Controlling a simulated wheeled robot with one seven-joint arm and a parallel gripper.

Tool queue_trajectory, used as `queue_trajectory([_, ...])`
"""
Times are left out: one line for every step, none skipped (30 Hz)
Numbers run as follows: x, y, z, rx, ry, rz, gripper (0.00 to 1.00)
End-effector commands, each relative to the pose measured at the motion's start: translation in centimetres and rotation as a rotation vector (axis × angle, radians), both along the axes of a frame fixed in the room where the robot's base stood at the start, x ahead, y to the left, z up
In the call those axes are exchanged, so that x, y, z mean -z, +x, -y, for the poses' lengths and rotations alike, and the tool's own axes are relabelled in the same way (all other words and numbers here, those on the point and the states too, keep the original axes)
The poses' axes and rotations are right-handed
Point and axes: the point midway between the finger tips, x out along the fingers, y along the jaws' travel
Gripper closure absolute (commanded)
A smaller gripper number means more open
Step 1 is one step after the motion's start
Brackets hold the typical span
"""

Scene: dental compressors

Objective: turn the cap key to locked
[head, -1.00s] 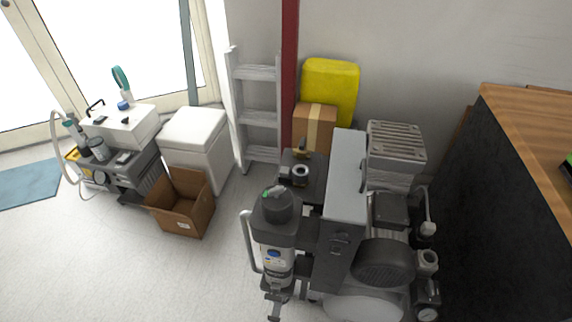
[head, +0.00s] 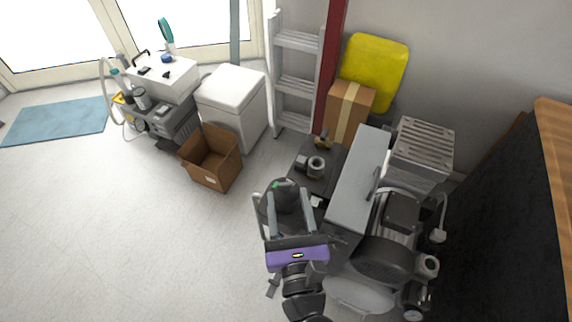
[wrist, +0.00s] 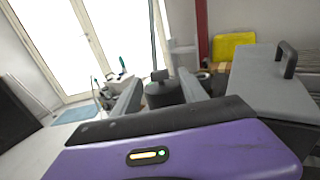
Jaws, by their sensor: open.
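The dark round cap (head: 287,198) sits on top of the upright canister unit on the compressor's left side. A small green mark shows on the cap's left edge in the head view. In the wrist view the cap (wrist: 164,94) stands beyond my fingers, with a small grey upright key (wrist: 159,76) on top. My gripper (head: 288,196) is open, its two fingers on either side of the cap in the head view. The fingers also spread apart in the wrist view (wrist: 160,88), with nothing held. I cannot tell whether they touch the cap. The canister body is mostly hidden by my gripper.
The grey compressor cabinet (head: 358,185) stands close on the right, with motor and pipes beyond. A cardboard box (head: 212,160), white bin (head: 232,98) and ladder (head: 297,75) stand behind. A dark-sided counter (head: 510,200) is at the far right.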

Motion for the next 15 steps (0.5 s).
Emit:
queue_trajectory([-0.1,0.5,-0.2,-0.002,0.003,0.000,0.49])
queue_trajectory([-0.1,0.8,-0.3,-0.002,0.002,0.001,0.49])
queue_trajectory([-0.1,1.3,-0.3,-0.001,0.001,0.001,0.49])
queue_trajectory([-0.2,1.8,-0.4,-0.001,0.001,0.003,0.49])
queue_trajectory([-0.2,2.3,-0.5,-0.001,0.000,0.002,0.49])
queue_trajectory([-0.2,2.9,-0.7,-0.001,0.000,0.002,0.49])
queue_trajectory([-0.2,3.3,-0.7,-0.001,0.000,0.002,0.49])
queue_trajectory([-0.1,3.8,-0.9,-0.001,-0.001,0.002,0.49])
queue_trajectory([-0.2,4.4,-1.0,-0.001,-0.001,0.002,0.49])
queue_trajectory([-0.2,4.8,-1.1,-0.001,-0.001,0.002,0.49])
queue_trajectory([-0.1,5.2,-1.1,-0.001,-0.002,0.002,0.49])
queue_trajectory([-0.1,5.6,-1.2,-0.001,-0.003,0.002,0.49])
queue_trajectory([-0.1,5.9,-1.3,-0.001,-0.003,0.002,0.49])
queue_trajectory([-0.1,6.2,-1.3,0.000,-0.002,0.001,0.49])
queue_trajectory([0.0,6.5,-1.4,0.000,-0.002,0.001,0.49])
